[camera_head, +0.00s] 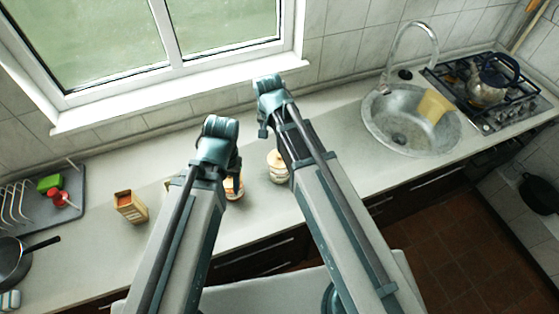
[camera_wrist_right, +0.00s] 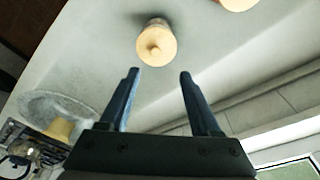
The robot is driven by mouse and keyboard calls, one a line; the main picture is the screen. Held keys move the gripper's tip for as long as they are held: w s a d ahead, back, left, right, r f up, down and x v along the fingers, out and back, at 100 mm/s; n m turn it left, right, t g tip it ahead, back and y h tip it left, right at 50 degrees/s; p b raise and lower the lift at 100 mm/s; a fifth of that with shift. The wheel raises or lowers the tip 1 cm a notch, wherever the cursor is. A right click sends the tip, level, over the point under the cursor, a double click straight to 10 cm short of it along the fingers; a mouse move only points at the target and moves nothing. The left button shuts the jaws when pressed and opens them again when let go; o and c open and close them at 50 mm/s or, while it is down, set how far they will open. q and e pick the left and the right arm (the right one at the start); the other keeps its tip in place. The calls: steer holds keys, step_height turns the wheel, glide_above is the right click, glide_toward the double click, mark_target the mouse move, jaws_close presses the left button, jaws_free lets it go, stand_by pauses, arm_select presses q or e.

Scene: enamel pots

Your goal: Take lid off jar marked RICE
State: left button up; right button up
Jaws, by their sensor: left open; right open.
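A cream jar with a lid (camera_head: 278,167) stands on the counter between my two arms; its label is too small to read. In the right wrist view a round cream lid with a central knob (camera_wrist_right: 157,45) sits on a jar beyond the fingertips. A second jar (camera_head: 236,188) is mostly hidden behind my left arm, so I cannot tell which is marked RICE. My left gripper (camera_head: 220,145) is open above the counter, near the second jar. My right gripper (camera_head: 268,96) is open and empty; its fingers (camera_wrist_right: 157,76) are apart from the lid.
A small carton (camera_head: 131,206) stands left of my left arm. A dish rack tray (camera_head: 75,205) and a dark pan (camera_head: 14,262) are at the far left. The sink (camera_head: 378,118) and the hob with a kettle (camera_head: 488,82) are at the right. The window wall bounds the back.

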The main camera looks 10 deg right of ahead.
steer(key=b, duration=0.6)
glide_above(279, 156)
steer(key=a, duration=0.1)
steer(key=f, duration=0.7)
steer(key=shift+s, duration=0.2)
steer(key=shift+r, duration=0.1)
steer(key=f+b, duration=0.1)
steer(key=d+f+b, duration=0.1)
steer(key=f+b, duration=0.3)
steer(key=shift+w+d+f, duration=0.15)
steer(key=shift+w, duration=0.2)
jaws_close()
